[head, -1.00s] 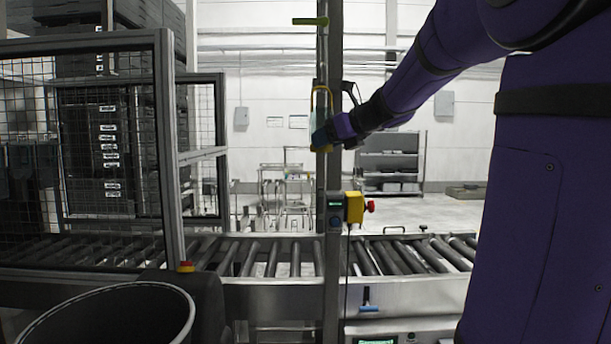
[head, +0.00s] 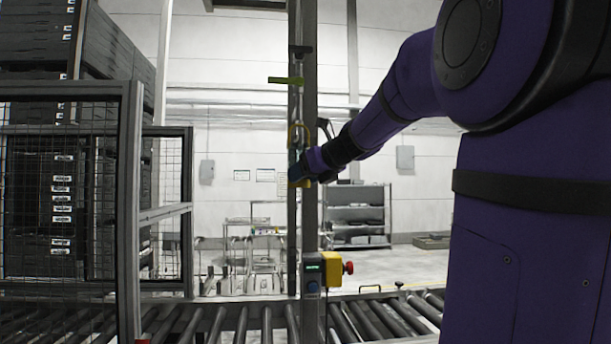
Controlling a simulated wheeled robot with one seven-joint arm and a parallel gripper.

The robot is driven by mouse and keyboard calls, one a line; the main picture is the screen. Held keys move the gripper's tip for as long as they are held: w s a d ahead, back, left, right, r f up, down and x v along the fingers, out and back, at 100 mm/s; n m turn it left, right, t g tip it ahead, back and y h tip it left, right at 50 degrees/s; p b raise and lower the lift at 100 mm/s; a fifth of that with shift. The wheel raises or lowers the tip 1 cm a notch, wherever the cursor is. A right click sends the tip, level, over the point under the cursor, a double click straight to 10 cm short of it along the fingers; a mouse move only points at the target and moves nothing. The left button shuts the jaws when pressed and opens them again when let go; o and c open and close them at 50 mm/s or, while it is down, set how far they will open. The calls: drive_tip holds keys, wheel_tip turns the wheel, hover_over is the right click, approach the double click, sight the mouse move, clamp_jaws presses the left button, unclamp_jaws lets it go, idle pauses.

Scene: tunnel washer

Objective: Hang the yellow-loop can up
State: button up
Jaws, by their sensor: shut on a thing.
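The can (head: 300,183) shows a yellow band low down and a yellow loop (head: 290,131) above it. My gripper (head: 299,164) is shut on it, with the can upright in front of the grey post (head: 310,215). My gripper hides much of the can's body. A yellow-green peg (head: 285,80) sticks out to the left from the post, above the loop. A visible gap separates the loop from the peg. I cannot tell how far the can is from the post in depth.
A yellow box with a red button (head: 333,267) sits low on the post. A roller conveyor (head: 380,318) runs across below. A mesh guard frame (head: 128,200) stands at the left. A dark peg (head: 301,49) is higher on the post.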

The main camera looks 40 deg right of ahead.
drive_tip(key=w+d+f, duration=0.1)
drive_tip(key=w+d, duration=0.4)
drive_tip(key=w, duration=0.1)
drive_tip(key=shift+w+f, duration=0.2)
drive_tip(key=shift+f, duration=0.05)
idle(1.0)
idle(0.6)
drive_tip(key=o, duration=1)
drive_tip(key=v, duration=1)
drive_tip(key=shift+s+r, duration=0.2)
drive_tip(key=shift+s, duration=0.15)
